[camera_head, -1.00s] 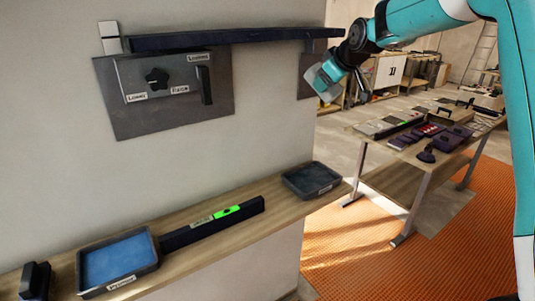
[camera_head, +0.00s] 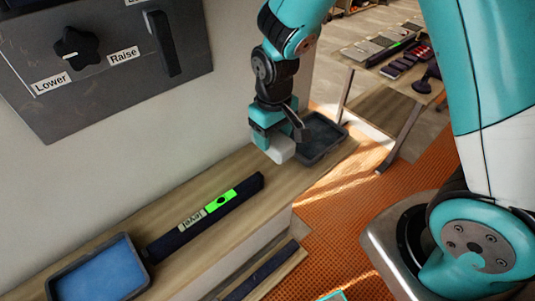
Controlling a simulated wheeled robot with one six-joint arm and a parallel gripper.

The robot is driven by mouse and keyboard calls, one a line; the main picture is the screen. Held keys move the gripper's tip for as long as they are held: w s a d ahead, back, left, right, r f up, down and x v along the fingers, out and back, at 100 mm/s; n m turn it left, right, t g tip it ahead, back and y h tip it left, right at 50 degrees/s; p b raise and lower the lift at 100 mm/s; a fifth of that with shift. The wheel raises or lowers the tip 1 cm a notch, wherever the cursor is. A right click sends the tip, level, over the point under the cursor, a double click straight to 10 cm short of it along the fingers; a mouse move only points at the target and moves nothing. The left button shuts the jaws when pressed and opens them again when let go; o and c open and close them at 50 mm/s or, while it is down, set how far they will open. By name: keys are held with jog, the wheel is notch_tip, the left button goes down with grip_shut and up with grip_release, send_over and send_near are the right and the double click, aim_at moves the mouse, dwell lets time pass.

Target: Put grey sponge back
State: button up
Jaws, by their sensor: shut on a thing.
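My gripper (camera_head: 270,132) is shut on the grey sponge (camera_head: 280,149), a pale block at its tips. It hangs above the right part of the wooden shelf, just left of a dark tray (camera_head: 321,136). My gripper hides part of that tray; the floor of the tray that shows looks empty. I cannot tell exactly how high the sponge is above the shelf.
A dark level with a green vial (camera_head: 221,200) lies on the shelf (camera_head: 190,267) left of my gripper. A blue-filled tray (camera_head: 99,272) stands at the lower left. A wall panel (camera_head: 110,57) has a knob and handle. A table (camera_head: 388,54) stands behind.

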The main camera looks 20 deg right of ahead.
aim_at(272, 135)
notch_tip(272, 135, down, 9)
jog(key=shift+r+p, duration=0.2)
jog(key=shift+p, duration=0.75)
jog(key=o, duration=0.5)
jog(key=shift+o, duration=0.2)
notch_tip(272, 135, up, 12)
jog(key=b, duration=0.3)
jog(key=shift+a+f, duration=0.1)
jog(key=s+a+r+n+y, duration=0.1)
jog(key=s+a+r+y, duration=0.1)
jog(key=s+r, duration=0.5)
jog(key=s+a+r+n+y, duration=0.2)
jog(key=s+r, duration=0.5)
jog(key=s, duration=0.4)
jog(key=shift+s+a+r+n, duration=0.2)
jog(key=shift+a+n, duration=0.05)
jog(key=shift+n, duration=0.05)
